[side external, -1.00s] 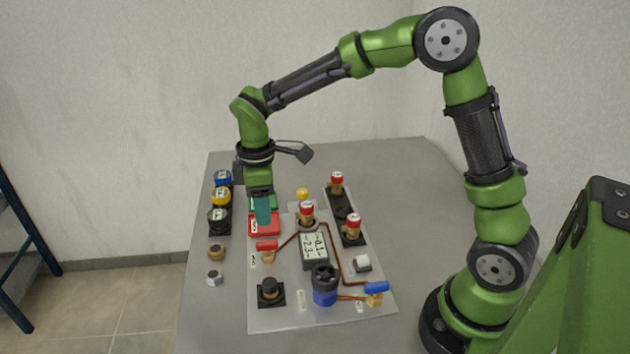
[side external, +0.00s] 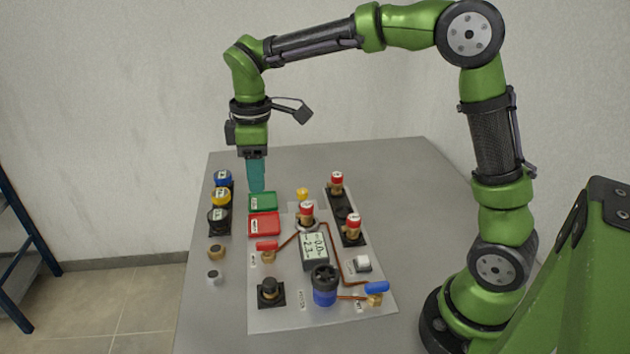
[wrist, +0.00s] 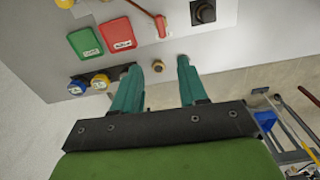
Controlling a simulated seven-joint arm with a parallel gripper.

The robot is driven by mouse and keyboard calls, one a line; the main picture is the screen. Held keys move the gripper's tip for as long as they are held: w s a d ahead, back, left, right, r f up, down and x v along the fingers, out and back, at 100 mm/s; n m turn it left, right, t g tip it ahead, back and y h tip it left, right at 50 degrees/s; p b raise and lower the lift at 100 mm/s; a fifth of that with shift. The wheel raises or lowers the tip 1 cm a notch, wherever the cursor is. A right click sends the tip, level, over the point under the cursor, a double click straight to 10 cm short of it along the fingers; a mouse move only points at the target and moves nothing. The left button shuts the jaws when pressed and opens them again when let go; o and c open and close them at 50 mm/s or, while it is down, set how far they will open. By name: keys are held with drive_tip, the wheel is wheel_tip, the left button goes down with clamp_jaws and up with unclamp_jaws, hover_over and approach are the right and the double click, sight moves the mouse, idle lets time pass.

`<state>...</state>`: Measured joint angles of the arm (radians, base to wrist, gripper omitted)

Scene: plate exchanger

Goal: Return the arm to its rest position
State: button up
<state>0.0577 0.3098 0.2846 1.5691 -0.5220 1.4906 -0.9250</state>
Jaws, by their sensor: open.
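My gripper (side external: 256,188) hangs from my green arm in the side view, teal fingers pointing down, above the far left part of the work panel. In the wrist view my gripper (wrist: 157,72) shows its two teal fingers apart with nothing between them. The green box (side external: 262,202) and the red box (side external: 264,224) lie on the panel just below and beside the fingertips in the side view. Both also show in the wrist view, the green box (wrist: 85,43) left of the red box (wrist: 118,35). The fingers look clear of them.
The panel (side external: 280,318) carries a digital display (side external: 314,248), red-capped fittings (side external: 353,226), a blue-based knob (side external: 324,288) and a black knob (side external: 270,291). Blue, yellow and black capped parts (side external: 221,197) stand along its left. The table's right side (side external: 425,200) is clear.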

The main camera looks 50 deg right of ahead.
drive_tip(key=s+d+r+m+t, duration=0.1)
drive_tip(key=s+m+t, duration=0.1)
drive_tip(key=s+m, duration=0.2)
drive_tip(key=s+d+r+m+t+y, duration=0.1)
drive_tip(key=s+m, duration=0.3)
drive_tip(key=s, duration=0.4)
drive_tip(key=s+d+r+m+t+y, duration=0.1)
drive_tip(key=s+d+m+t, duration=0.1)
drive_tip(key=s+m+t, duration=0.2)
drive_tip(key=shift+s+r, duration=0.3)
drive_tip(key=shift+s, duration=0.95)
drive_tip(key=shift+o, duration=0.3)
idle(1.4)
